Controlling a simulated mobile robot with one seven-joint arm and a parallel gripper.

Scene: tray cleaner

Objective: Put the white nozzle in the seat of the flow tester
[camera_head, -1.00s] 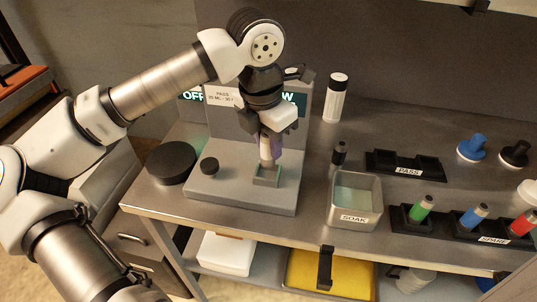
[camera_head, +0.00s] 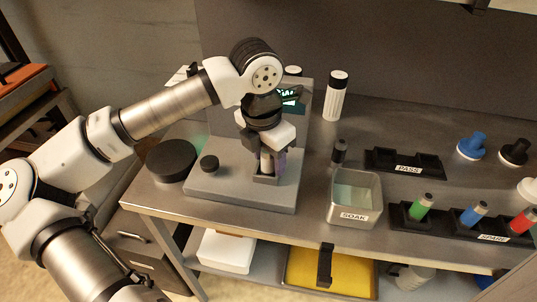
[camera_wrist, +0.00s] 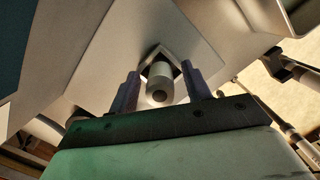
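The white nozzle (camera_head: 267,164) stands in the small square seat (camera_head: 266,180) on the flow tester's base (camera_head: 230,190). In the wrist view the nozzle (camera_wrist: 160,84) shows end-on, inside the square opening of the seat (camera_wrist: 176,58). My gripper (camera_head: 269,166) is over the seat with its purple fingers on either side of the nozzle. In the wrist view the gripper (camera_wrist: 163,88) has a visible gap between each finger and the nozzle, so it is open around it. How deep the nozzle sits is hidden.
The tester has a black knob (camera_head: 209,163) and an upright back panel, partly covered by my arm.

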